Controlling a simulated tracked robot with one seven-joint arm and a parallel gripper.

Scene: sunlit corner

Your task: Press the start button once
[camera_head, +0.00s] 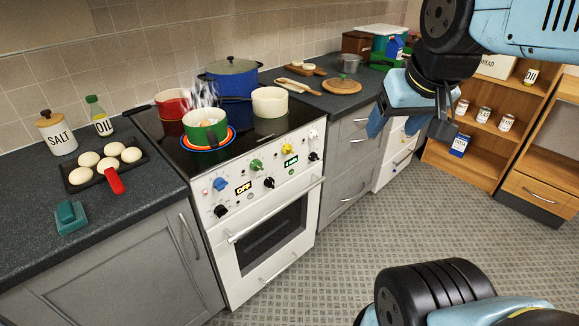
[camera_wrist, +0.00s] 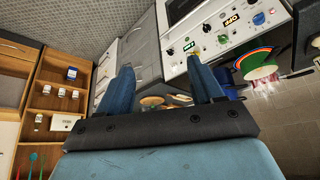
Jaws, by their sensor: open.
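The white stove (camera_head: 232,262) has a front panel with coloured knobs: a blue knob (camera_head: 220,184), a green knob (camera_head: 256,165), a yellow knob (camera_head: 287,148) and several black ones. An orange display (camera_head: 243,188) reads OFF, and a small green display (camera_head: 290,161) is to its right. I cannot make out which control is the start button. My gripper (camera_head: 408,122) is open and empty, in the air right of the stove and apart from the panel. In the wrist view, the panel with its OFF display (camera_wrist: 232,21) shows upside down beyond my gripper (camera_wrist: 163,82).
A green pot (camera_head: 205,131) steams on the stovetop beside a red pot (camera_head: 172,104), a blue pot (camera_head: 231,80) and a cream pot (camera_head: 270,102). A tray of buns (camera_head: 77,178) is on the left counter. A wooden shelf (camera_head: 470,160) stands right. The floor before the stove is clear.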

